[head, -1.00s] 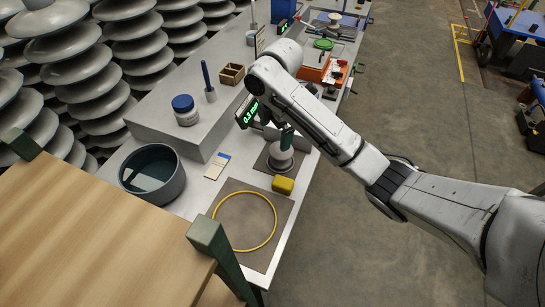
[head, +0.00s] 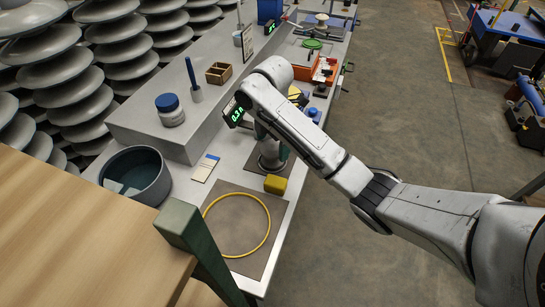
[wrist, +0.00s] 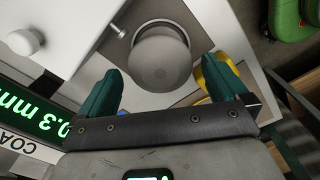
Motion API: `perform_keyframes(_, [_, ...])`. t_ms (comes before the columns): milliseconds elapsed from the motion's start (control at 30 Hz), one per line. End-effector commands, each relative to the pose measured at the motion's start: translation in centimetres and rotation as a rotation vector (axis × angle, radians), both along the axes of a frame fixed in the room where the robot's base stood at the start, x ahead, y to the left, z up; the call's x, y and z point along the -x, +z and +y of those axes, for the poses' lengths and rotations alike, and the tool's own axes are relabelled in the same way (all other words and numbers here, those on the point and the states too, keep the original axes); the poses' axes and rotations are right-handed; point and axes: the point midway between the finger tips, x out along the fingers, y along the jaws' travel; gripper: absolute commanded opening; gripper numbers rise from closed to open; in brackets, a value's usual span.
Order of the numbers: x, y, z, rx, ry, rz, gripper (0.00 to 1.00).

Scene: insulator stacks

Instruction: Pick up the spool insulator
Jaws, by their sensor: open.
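A grey, round-topped piece (head: 268,160), which I take for the spool insulator, stands upright on the bench in the head view, partly hidden by my arm. In the wrist view its smooth round top (wrist: 160,58) shows between and ahead of the two green fingers. My gripper (wrist: 162,78) is open, with a finger on either side and visible space between each finger and the piece. In the head view my gripper (head: 272,146) is right at the piece, largely covered by my own wrist.
A yellow block (head: 275,184) stands close in front of the piece. A yellow ring (head: 268,232) lies on a brown mat. A dark round tub (head: 166,186), a blue-lidded jar (head: 170,115) and a raised grey ledge (head: 140,128) are to the left. Open floor lies right.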

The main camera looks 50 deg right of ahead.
Motion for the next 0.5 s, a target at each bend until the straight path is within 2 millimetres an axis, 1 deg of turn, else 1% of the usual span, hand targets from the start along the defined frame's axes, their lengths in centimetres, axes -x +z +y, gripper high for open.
perform_keyframes(33, [0.0, -1.3, 0.0, -0.001, 0.000, 0.001, 1.00])
perform_keyframes(200, [0.1, -2.8, -0.1, 0.001, 0.000, 0.001, 1.00])
perform_keyframes(433, [0.0, -2.9, -0.1, 0.001, 0.000, -0.001, 1.00])
perform_keyframes(500, [0.0, -2.9, -0.1, 0.001, 0.000, 0.000, 0.93])
